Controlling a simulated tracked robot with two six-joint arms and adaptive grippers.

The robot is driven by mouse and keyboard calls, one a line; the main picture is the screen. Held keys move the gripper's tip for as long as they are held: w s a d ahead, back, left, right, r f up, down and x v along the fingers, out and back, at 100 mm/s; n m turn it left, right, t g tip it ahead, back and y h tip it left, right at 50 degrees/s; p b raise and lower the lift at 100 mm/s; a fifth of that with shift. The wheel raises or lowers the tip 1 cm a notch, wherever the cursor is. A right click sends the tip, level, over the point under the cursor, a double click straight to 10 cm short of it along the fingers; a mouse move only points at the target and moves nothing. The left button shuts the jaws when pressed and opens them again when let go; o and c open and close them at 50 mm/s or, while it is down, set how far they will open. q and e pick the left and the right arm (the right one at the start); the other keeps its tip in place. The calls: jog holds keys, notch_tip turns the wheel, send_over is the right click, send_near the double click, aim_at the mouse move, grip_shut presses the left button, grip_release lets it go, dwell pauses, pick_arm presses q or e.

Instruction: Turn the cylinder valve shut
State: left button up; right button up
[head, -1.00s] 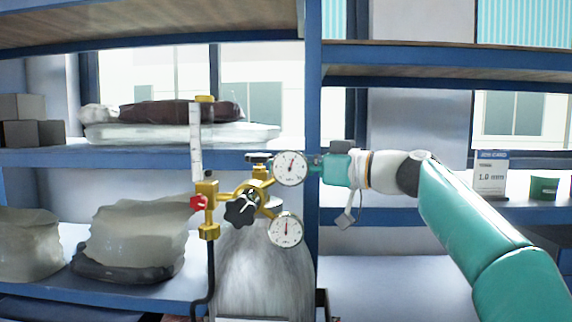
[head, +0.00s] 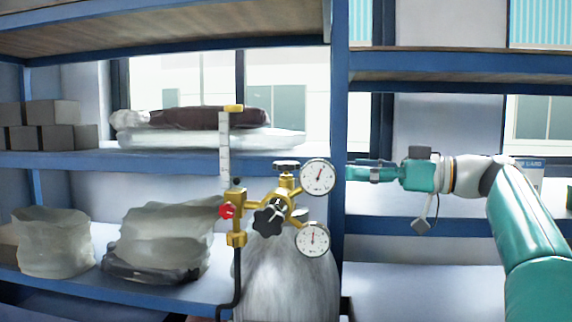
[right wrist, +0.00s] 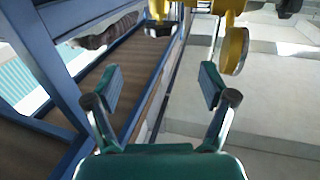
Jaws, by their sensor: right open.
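The grey gas cylinder (head: 285,285) stands upright below brass fittings with two white dial gauges. A black handwheel (head: 286,166) sits on top of the brass stem, left of the upper gauge (head: 318,177). A larger black knob (head: 268,217) is on the front. A red knob (head: 227,211) is beside the clear flow tube. My right gripper (head: 352,172) points left, right of the upper gauge and apart from the handwheel. In the right wrist view its two fingers (right wrist: 162,80) are spread and empty, with brass parts (right wrist: 235,50) beyond at upper right. My left gripper is not in view.
A blue shelf post (head: 340,120) stands right behind the gauges. Blue shelves hold wrapped bags (head: 165,235) and grey boxes (head: 55,125) on the left. A black hose (head: 238,280) hangs below the flow tube. The lower right shelf (head: 415,290) is mostly clear.

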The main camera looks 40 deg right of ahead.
aim_at(298, 166)
jog(key=p+x, duration=0.4)
jog(key=x, duration=1)
jog(key=shift+r, duration=0.1)
jog(key=shift+w+a, duration=0.15)
jog(key=shift+w, duration=0.15)
jog(key=c, duration=1.2)
jog(key=m+h+b, duration=0.1)
jog(key=b, duration=0.1)
jog(key=m+t+h+b, duration=0.1)
jog(key=h, duration=0.1)
jog(key=shift+a+f+b, duration=0.1)
jog(key=shift+f+b, duration=0.2)
jog(key=shift+b, duration=0.1)
jog(key=shift+r+m+h+b, duration=0.15)
jog(key=shift+m+h+b, duration=0.15)
jog(key=shift+m+h, duration=0.3)
jog(key=shift+r, duration=0.1)
